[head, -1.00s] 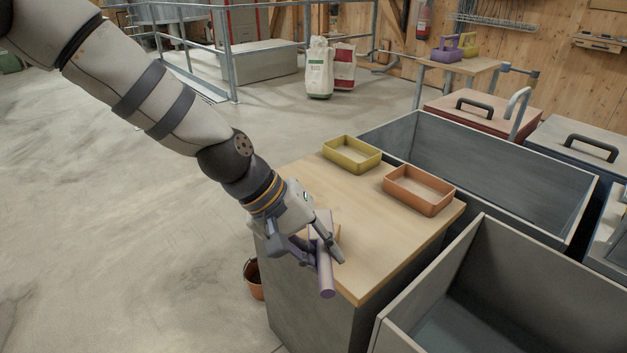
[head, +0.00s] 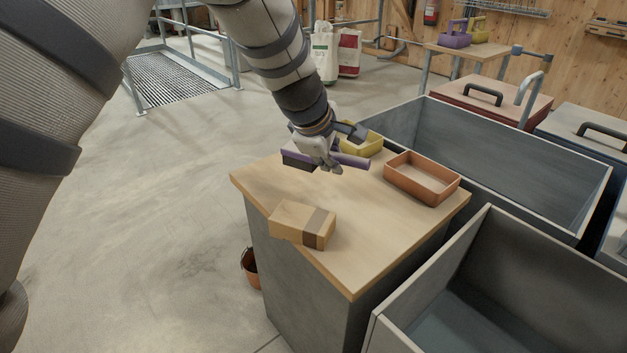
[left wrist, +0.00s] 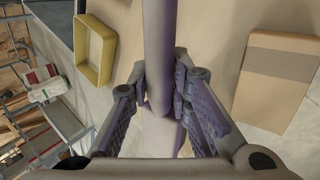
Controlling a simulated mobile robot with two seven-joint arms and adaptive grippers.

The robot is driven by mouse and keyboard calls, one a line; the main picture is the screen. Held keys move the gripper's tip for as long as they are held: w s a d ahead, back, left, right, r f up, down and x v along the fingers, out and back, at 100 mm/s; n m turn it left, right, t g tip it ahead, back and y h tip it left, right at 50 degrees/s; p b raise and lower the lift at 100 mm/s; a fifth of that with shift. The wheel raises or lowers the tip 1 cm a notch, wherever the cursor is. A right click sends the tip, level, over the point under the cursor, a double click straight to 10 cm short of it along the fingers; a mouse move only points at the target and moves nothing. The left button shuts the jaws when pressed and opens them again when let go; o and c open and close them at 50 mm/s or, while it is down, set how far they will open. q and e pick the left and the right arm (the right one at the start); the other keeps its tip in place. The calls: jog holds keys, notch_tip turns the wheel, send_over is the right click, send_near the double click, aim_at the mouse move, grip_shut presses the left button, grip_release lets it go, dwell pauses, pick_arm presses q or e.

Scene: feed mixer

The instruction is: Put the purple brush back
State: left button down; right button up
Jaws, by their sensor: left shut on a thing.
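The purple brush (head: 352,160) is in my left gripper (head: 329,163), which is shut on its handle. The brush lies roughly level above the far left part of the wooden counter top (head: 385,225), with its dark bristles (head: 297,161) to the left and the handle end to the right. In the left wrist view the purple handle (left wrist: 158,45) runs up between the fingers (left wrist: 160,88). The bristles are hidden there. My right gripper is in neither view.
A yellow tray (head: 372,146) stands just behind the gripper, partly hidden. An orange tray (head: 423,195) stands to its right. A cardboard box (head: 291,220) lies nearer the front. Open grey bins border the counter. Purple (head: 455,38) and yellow (head: 480,33) carriers stand on a far table.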

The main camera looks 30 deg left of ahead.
pick_arm(q)
jog(key=w+a+f, duration=0.1)
jog(key=f, duration=0.1)
jog(key=a+f, duration=0.2)
jog(key=w+a+f+b, duration=0.1)
jog(key=shift+w+a+f, duration=0.3)
jog(key=shift+a+f, duration=0.1)
jog(key=shift+w+a+f, duration=0.1)
jog(key=shift+a+f, duration=0.1)
jog(key=shift+f, duration=0.75)
jog(key=shift+w+a+f, duration=0.1)
jog(key=shift+a+f, duration=0.05)
jog(key=shift+f, duration=0.75)
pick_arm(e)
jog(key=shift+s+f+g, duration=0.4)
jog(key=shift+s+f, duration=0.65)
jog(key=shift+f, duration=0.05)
pick_arm(q)
jog(key=shift+f, duration=0.15)
jog(key=c, duration=1.8)
grip_release()
jog(key=shift+o, duration=0.2)
